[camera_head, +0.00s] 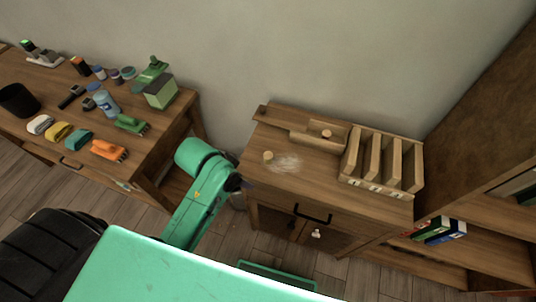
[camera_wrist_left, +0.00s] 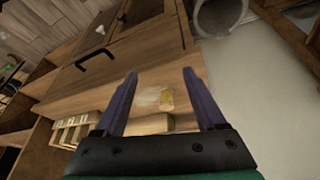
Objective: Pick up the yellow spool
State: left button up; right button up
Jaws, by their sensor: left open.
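The yellow spool (camera_head: 268,156) is a small tan-yellow cylinder standing on top of the wooden cabinet (camera_head: 250,170), left of a pale smudge. It also shows in the left wrist view (camera_wrist_left: 167,99), between my fingers in the picture and beyond them. My left gripper (camera_wrist_left: 159,73) is open and empty, its two dark purple fingers spread. In the head view only a bit of the left gripper (camera_head: 249,183) shows past the teal arm, low at the cabinet's left front side, apart from the spool. My right gripper is out of view.
On the cabinet, a long wooden piece (camera_head: 304,138) lies at the back and a slotted wooden rack (camera_head: 381,164) stands at the right. A desk (camera_head: 30,70) with several tools and bottles is at the left. A grey bin (camera_wrist_left: 222,14) stands beside the cabinet.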

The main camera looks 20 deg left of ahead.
pick_arm(q)
jog(key=w+d+r+m+g+h, duration=0.1)
jog(key=w+d+r+m, duration=0.4)
jog(key=w+d+m, duration=0.15)
jog(key=m+g+y, duration=0.2)
jog(key=m, duration=0.1)
send_near(268, 155)
jog(key=f+p, duration=0.1)
jog(key=f, duration=0.4)
jog(key=f+p, duration=0.1)
jog(key=f, duration=0.2)
jog(key=shift+w+d+f+p, duration=0.25)
jog(key=shift+w+d+p, duration=0.1)
jog(key=shift+f, duration=0.25)
grip_shut()
jog(key=shift+r, duration=0.15)
